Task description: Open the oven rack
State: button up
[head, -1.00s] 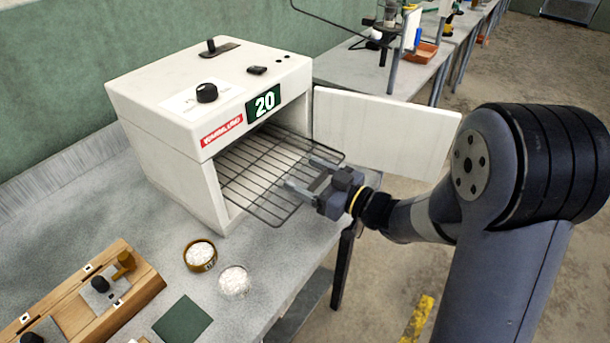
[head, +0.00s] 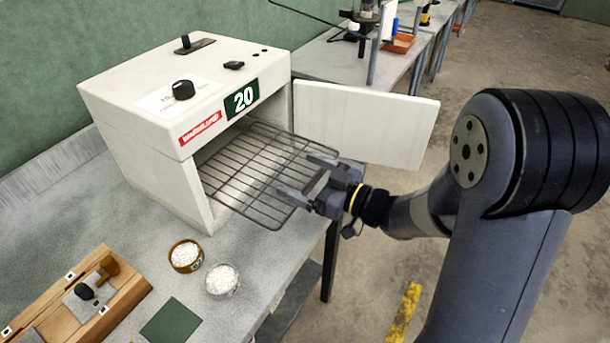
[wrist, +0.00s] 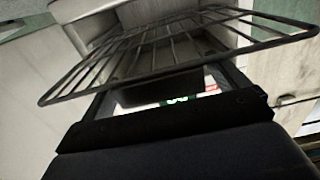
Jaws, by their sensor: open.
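The white oven (head: 150,155) stands on the bench with its door (head: 365,125) swung open to the right. The wire oven rack (head: 245,172) sticks out of the oven mouth, its front part beyond the bench edge. My gripper (head: 297,176) is open at the rack's front edge, its two fingers apart and overlapping the front wires in the head view. In the wrist view the rack (wrist: 180,50) spans the upper picture, just beyond my dark gripper body. I cannot tell whether the fingers touch the wires.
Two small bowls of white grain, one brown (head: 186,256) and one clear (head: 222,281), stand before the oven. A wooden box (head: 75,300) and a green square (head: 170,321) lie at the front left. Another bench (head: 335,62) stands behind the door. Floor at right is open.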

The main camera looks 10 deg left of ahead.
aim_at(291, 177)
jog(key=shift+d, duration=0.1)
jog(key=v, duration=1)
jog(key=shift+s+d+b, duration=0.15)
jog(key=shift+d+b, duration=0.1)
jog(key=shift+b, duration=0.15)
jog(key=shift+p+x, duration=0.45)
jog(key=shift+x, duration=5.1)
jog(key=shift+d, duration=0.1)
jog(key=shift+x, duration=1.75)
